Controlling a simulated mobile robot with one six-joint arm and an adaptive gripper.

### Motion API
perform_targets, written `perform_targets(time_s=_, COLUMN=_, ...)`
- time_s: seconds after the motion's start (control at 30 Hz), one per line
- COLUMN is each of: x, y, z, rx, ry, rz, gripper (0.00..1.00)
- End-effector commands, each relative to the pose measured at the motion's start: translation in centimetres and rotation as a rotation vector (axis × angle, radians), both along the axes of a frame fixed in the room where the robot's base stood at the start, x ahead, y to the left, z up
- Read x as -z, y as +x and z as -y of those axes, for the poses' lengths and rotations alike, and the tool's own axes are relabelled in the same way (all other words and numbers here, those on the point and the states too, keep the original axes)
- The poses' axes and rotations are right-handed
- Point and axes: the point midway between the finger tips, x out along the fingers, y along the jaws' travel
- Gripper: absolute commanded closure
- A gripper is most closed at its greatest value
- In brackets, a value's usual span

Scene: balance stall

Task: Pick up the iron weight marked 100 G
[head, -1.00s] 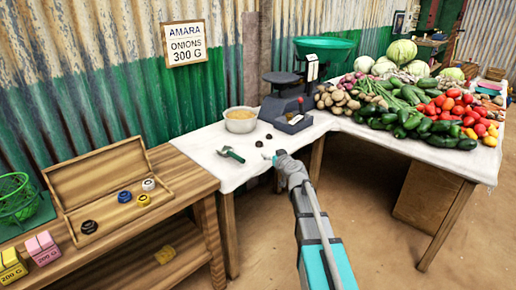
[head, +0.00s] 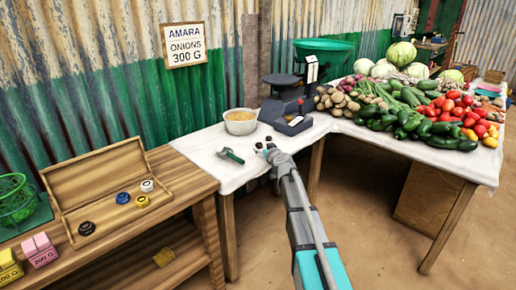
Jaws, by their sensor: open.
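Two small dark round pieces lay on the white cloth in front of the balance; one still shows as a dark piece (head: 269,138) just beyond my gripper (head: 264,148). The other is mostly hidden by the fingertips. They look like iron weights, but no marking is readable, so I cannot tell which is 100 G. My gripper is open, low over the cloth and close to them; whether it touches one is unclear. A black weight (head: 87,228) lies in the open wooden box (head: 98,170) at left, with blue (head: 123,198), white (head: 147,186) and yellow (head: 142,201) weights.
Vegetables crowd the right table. Pink (head: 40,250) and yellow (head: 8,267) blocks lie at lower left. The cloth's front left is clear.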

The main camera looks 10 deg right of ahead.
Motion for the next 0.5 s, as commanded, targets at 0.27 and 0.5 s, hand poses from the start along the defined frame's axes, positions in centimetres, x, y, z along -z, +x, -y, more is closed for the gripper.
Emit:
perform_targets(time_s=0.27, x=0.05, y=0.37, z=-0.13, rx=0.000, ry=0.000, rz=0.000, gripper=0.12)
perform_targets(time_s=0.5, x=0.17, y=0.74, z=-0.20, rx=0.000, ry=0.000, rz=0.000, gripper=0.12)
